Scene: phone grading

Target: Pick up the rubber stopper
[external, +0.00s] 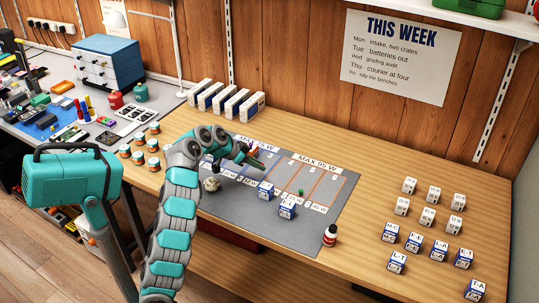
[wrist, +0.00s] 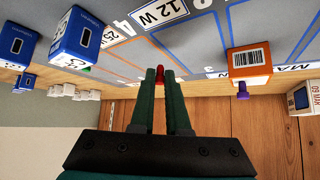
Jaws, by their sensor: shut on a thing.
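My gripper (wrist: 160,76) shows in the wrist view with its two dark green fingers close together. A small red piece, which looks like the rubber stopper (wrist: 160,73), sits between the fingertips, and the fingers hide most of it. In the external view my gripper (external: 258,165) is above the grey mat (external: 232,211), near its middle. The stopper cannot be made out there.
Blue-and-white boxes (external: 287,208) and a small green object (external: 301,192) are on the mat. An orange box (wrist: 249,66) and a purple piece (wrist: 242,91) show in the wrist view.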

